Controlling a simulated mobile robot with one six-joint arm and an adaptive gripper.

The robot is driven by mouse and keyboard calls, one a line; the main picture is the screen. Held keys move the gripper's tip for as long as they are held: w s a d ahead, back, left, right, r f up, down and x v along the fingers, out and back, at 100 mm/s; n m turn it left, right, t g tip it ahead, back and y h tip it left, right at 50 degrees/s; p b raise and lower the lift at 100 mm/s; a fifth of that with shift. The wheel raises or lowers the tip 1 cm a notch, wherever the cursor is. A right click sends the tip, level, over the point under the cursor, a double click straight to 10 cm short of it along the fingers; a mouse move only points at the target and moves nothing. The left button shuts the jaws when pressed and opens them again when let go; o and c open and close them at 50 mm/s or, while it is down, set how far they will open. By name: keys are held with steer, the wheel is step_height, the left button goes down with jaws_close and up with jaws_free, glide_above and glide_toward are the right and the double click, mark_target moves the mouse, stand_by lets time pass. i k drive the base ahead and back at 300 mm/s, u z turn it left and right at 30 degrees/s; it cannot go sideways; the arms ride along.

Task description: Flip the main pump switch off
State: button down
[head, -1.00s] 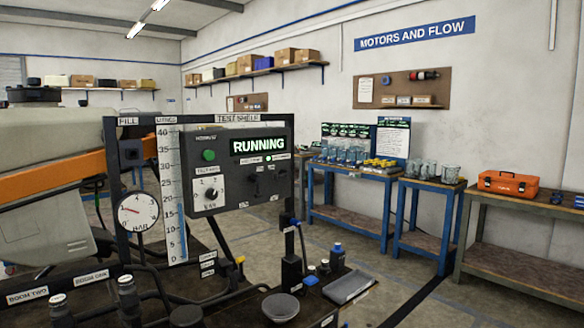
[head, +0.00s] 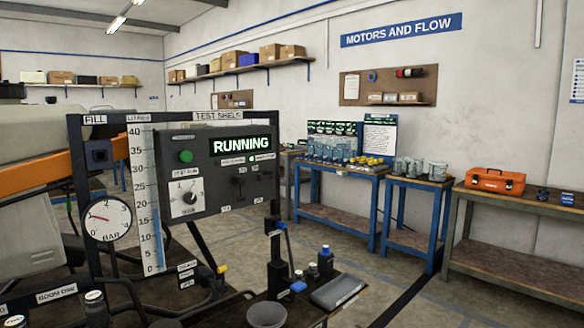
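The dark control box (head: 215,168) stands at the left of the head view, on a black frame. A green button (head: 185,157) and a numbered dial (head: 190,198) are on the left half. My gripper is not in view.
A pressure gauge (head: 107,218) and a tall litre scale (head: 145,200) stand left of the box. Below are hoses, a dark bowl (head: 266,314), a grey tray (head: 338,291) and small bottles. Blue benches (head: 338,214) line the back wall, with open floor in front.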

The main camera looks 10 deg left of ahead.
mark_target(268, 174)
steer(key=z, duration=0.65)
steer(key=k, duration=0.6)
steer(key=u, duration=1.45)
steer(key=i, duration=0.95)
steer(key=z, duration=0.15)
